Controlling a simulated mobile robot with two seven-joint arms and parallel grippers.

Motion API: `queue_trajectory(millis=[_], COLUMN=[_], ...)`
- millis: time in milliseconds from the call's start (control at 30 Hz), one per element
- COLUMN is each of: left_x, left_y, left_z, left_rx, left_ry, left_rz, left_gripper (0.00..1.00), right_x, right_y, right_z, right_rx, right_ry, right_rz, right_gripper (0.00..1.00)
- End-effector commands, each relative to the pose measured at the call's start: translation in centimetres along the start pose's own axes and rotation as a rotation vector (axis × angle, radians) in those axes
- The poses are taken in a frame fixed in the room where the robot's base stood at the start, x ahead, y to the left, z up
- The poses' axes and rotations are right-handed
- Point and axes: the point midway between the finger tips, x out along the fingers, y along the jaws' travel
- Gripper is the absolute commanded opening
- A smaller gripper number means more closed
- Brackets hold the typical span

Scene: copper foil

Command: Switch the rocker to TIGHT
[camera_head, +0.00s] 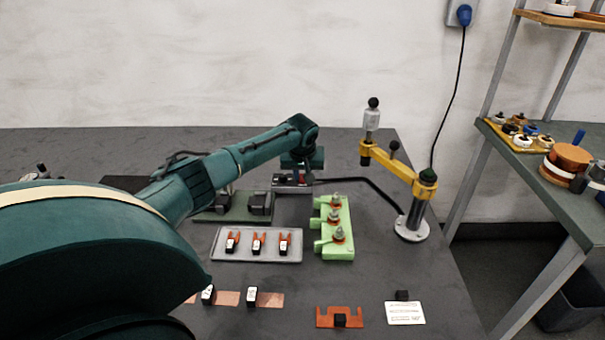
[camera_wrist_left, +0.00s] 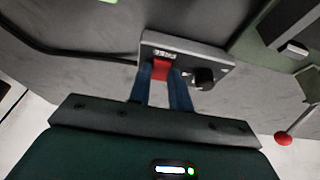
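The red rocker (camera_wrist_left: 161,70) sits on a small grey control box (camera_wrist_left: 200,54), beside a black knob (camera_wrist_left: 204,78). A small label above the rocker is too small to read surely. In the head view the box (camera_head: 291,182) lies at the back middle of the table, partly hidden by my left gripper (camera_head: 302,166). In the left wrist view my left gripper (camera_wrist_left: 161,78) has its two blue fingers apart, with the tips at either side of the rocker. Contact and the rocker's tilt cannot be told. My right gripper is out of view.
A grey tray (camera_head: 277,258) with several orange-and-white clips lies in front of the box. A green fixture (camera_head: 335,247) stands to its right. A yellow jointed arm (camera_head: 390,165) on a post stands farther right. A black cable (camera_head: 365,182) runs from the box.

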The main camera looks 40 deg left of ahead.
Motion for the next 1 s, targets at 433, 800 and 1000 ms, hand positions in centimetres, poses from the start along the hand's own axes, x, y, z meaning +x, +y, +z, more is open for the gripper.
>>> queue_trajectory(millis=[433, 800, 1000], left_x=[-0.2, 0.5, 1.0], left_y=[0.0, 0.0, -0.2], left_z=[-0.3, -1.0, -1.2], left_rx=[-0.004, -0.011, -0.012], left_ry=[-0.019, -0.193, -0.263], left_rz=[-0.001, -0.001, -0.004], left_gripper=[0.00, 0.00, 0.00], right_x=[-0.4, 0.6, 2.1], right_y=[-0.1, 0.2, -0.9], right_z=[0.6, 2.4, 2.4], right_rx=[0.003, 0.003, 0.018], right_ry=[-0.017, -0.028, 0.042], right_rz=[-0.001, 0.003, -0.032], right_gripper=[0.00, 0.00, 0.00])
